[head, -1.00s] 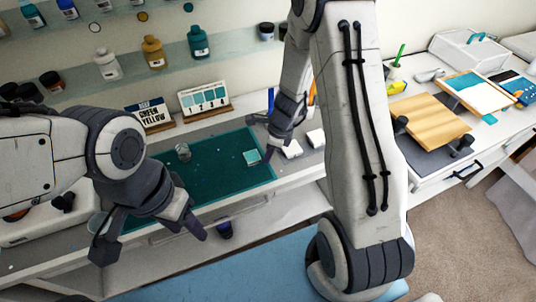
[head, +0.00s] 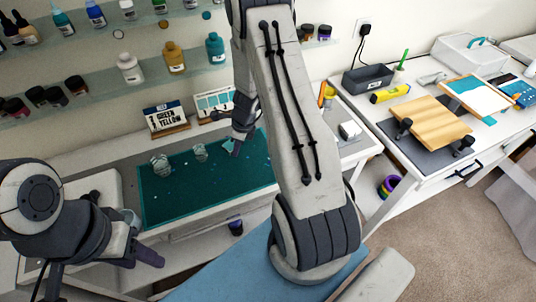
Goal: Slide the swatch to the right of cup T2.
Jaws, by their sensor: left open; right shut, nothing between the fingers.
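My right gripper (head: 236,146) is shut and empty, low over the mat's far part, right of the middle cup.
A swatch card (head: 214,102) and a lettered card (head: 165,118) stand behind the mat. Bottles and jars line the wall shelves. My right arm hides the mat's right end. A wooden board (head: 430,122) lies on the right-hand table. The mat's front is mostly clear.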

